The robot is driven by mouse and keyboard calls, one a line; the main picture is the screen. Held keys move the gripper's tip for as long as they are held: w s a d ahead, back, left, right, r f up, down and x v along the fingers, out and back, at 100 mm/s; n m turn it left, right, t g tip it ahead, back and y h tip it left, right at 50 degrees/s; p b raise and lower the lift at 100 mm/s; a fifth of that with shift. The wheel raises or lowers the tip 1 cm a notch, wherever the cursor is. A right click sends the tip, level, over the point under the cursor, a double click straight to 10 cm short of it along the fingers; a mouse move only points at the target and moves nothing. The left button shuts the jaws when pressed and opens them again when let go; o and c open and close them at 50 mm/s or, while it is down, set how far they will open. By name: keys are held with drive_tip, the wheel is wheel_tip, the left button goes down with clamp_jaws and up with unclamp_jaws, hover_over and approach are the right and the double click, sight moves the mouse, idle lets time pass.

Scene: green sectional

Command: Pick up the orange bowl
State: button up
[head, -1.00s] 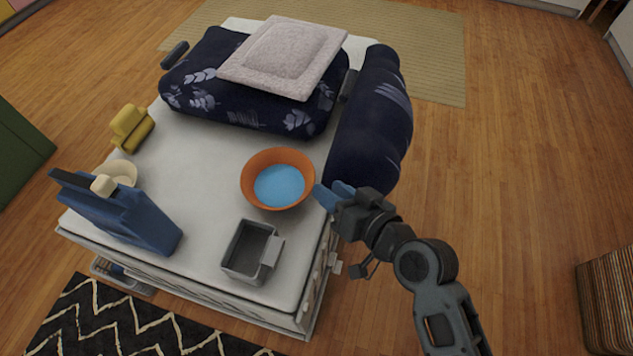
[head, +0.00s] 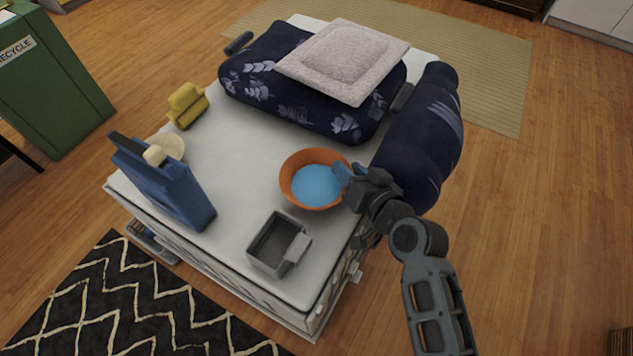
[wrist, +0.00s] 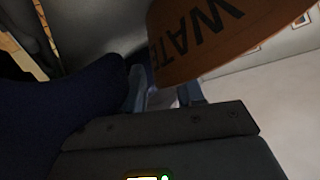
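The orange bowl (head: 288,180), with a blue fill inside, stands upright on the white top of the ottoman-like piece (head: 235,225). In the wrist view the bowl's outer wall (wrist: 205,40) shows dark letters reading "WATE". My gripper (head: 345,174) is at the bowl's right rim, with a blue fingertip overlapping the rim in the head view. In the wrist view my gripper (wrist: 165,95) has its fingers apart, with a gap between them, and the bowl hides part of one finger. I cannot tell whether a finger touches the bowl.
A grey open box (head: 268,245) stands in front of the bowl. A dark blue bolster (head: 425,135) lies close behind my gripper. A patterned cushion (head: 300,100) with a pale pad is at the back. A blue container (head: 170,190) and yellow object (head: 187,105) are left.

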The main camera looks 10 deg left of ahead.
drive_tip(key=shift+c, duration=0.3)
clamp_jaws()
idle(0.3)
